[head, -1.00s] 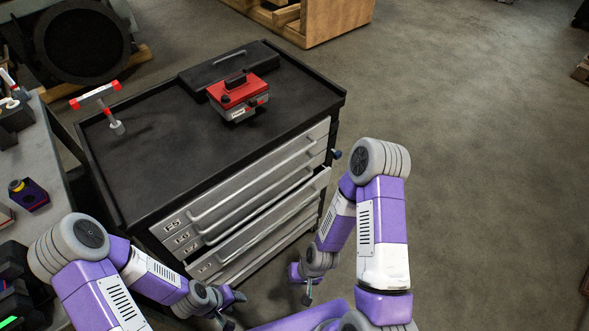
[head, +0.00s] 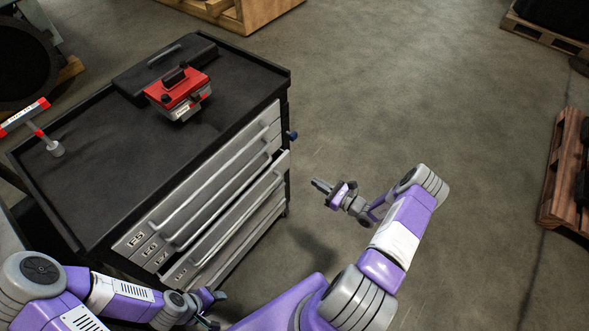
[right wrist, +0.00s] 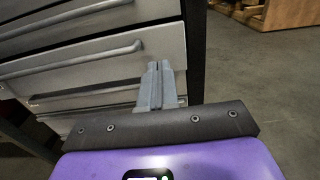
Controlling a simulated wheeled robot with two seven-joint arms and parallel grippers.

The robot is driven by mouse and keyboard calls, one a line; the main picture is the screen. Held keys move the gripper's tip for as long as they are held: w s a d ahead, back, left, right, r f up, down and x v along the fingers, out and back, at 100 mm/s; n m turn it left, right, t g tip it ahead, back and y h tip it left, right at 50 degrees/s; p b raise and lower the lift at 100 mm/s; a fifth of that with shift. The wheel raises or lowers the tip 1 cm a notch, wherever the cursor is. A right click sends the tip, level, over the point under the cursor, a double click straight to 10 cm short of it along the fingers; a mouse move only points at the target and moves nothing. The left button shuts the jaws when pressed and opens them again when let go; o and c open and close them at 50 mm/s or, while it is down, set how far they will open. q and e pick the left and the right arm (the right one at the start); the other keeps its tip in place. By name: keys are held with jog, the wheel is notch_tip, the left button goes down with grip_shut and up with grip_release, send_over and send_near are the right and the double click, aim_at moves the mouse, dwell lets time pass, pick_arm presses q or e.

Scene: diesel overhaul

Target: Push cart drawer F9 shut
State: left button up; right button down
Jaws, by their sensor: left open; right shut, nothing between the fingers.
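The black-topped cart (head: 140,165) has a stack of grey drawers with long bar handles. One lower drawer (head: 228,220) stands out from the others, with a dark gap above its front. Its label is too small to read surely as F9. My right gripper (head: 320,186) is shut and empty, to the right of the cart and apart from the drawer in the head view. In the right wrist view its fingers (right wrist: 157,80) point towards the grey drawer fronts; contact cannot be told. My left gripper (head: 214,308) is open, low in front of the cart's near end.
A red toolbox (head: 180,92), a black case (head: 165,62) and a red-and-grey T-shaped tool (head: 38,130) are on the cart top. A wooden pallet (head: 562,175) lies far right. The floor between is clear.

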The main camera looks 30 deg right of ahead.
aim_at(282, 161)
jog(key=b+x, duration=0.2)
jog(key=x, duration=1.1)
jog(key=shift+w+b, duration=0.35)
jog(key=shift+w, duration=0.05)
pick_arm(q)
notch_tip(282, 161, down, 3)
jog(key=shift+r, duration=0.1)
